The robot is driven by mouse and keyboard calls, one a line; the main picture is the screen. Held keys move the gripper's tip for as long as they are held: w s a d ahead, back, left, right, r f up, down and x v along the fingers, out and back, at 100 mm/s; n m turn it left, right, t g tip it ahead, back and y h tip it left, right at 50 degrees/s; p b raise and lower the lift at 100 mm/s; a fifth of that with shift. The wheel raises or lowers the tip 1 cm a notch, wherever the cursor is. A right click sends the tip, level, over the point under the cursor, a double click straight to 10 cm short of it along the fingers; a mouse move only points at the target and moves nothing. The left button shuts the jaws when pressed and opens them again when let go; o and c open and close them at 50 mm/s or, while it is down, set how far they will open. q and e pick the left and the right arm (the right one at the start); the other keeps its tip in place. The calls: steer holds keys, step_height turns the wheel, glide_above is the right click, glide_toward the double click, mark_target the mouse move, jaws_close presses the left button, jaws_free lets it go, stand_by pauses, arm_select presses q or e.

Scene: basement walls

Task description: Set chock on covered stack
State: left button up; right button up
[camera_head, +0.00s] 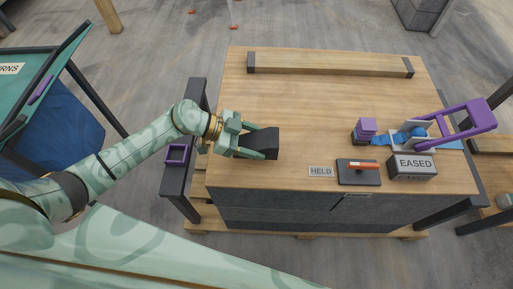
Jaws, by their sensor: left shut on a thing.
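My left gripper (256,141) comes in from the left and is shut on a black wedge-shaped chock (269,139). The gripper's fingers lie along two sides of the chock. The chock is over the left part of the wooden top of the covered stack (310,105); I cannot tell whether it touches the top. The stack has dark grey sides and stands on a wooden pallet (308,235). My right gripper is not in view.
A wooden bar with dark ends (330,65) lies along the far edge. At right on the top are a purple-handled tool (455,128), small purple blocks (367,126), an "EASED" block (413,167), a "HELD" label (320,171) and a dark plate with an orange bar (359,174). The middle is clear.

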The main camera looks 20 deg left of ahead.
mark_target(255, 148)
arm_select(q)
steer(key=f+b, duration=0.1)
steer(key=f, duration=0.1)
steer(key=f+b, duration=0.1)
steer(key=f, duration=0.1)
steer(key=shift+d, duration=0.2)
steer(key=shift+r, duration=0.3)
steer(key=o, duration=1.3)
steer(key=shift+s+f, duration=0.1)
steer(key=shift+f, duration=0.05)
steer(key=shift+a+r, duration=0.1)
steer(key=shift+r, duration=0.1)
steer(key=p+v, duration=0.3)
steer(key=v, duration=0.8)
steer(key=shift+s+a+r, duration=0.1)
steer(key=shift+a+r, duration=0.05)
steer(key=shift+a, duration=0.2)
